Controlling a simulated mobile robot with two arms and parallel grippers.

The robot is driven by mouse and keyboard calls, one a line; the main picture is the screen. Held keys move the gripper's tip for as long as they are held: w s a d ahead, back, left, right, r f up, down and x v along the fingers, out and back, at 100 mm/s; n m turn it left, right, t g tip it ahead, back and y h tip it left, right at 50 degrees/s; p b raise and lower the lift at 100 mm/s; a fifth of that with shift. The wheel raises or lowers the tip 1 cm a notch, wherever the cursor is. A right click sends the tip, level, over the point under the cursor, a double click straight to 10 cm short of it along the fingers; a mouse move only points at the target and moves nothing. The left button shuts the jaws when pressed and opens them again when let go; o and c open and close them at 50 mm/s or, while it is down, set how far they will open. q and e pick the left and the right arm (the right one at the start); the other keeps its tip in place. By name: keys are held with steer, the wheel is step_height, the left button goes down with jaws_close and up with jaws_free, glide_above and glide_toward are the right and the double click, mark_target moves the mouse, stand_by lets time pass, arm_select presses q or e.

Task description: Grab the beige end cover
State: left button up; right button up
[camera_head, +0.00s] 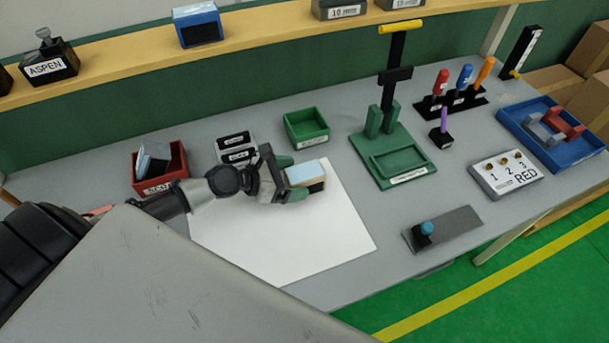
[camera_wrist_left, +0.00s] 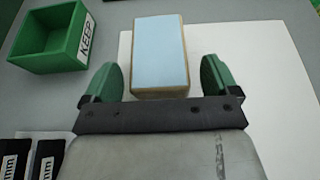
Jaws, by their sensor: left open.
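A block with a light blue top and beige sides (camera_head: 309,182) lies on the white sheet. It is the only beige piece I see near my gripper. In the left wrist view the block (camera_wrist_left: 159,55) is straight ahead, its near end showing between the fingers. My left gripper (camera_head: 290,178) is open at the block's left side, with green fingertips. In the left wrist view the open fingers (camera_wrist_left: 160,84) stand apart on both sides of the block, with a gap at each side. My right gripper is not in view.
A green KEEP bin (camera_head: 306,128) stands behind the sheet, and a red bin (camera_head: 177,168) holding pieces stands to the left. Black labelled blocks (camera_head: 236,145) are close behind my gripper. A green press stand (camera_head: 395,155) is to the right. The white sheet (camera_head: 335,235) is clear in front.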

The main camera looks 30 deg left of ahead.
arm_select(q)
steer(key=shift+w+d+f, duration=0.3)
steer(key=shift+w+d, duration=0.15)
steer(key=shift+w, duration=0.05)
steer(key=c, duration=1.1)
steer(key=shift+o, duration=0.2)
steer(key=shift+r, duration=0.15)
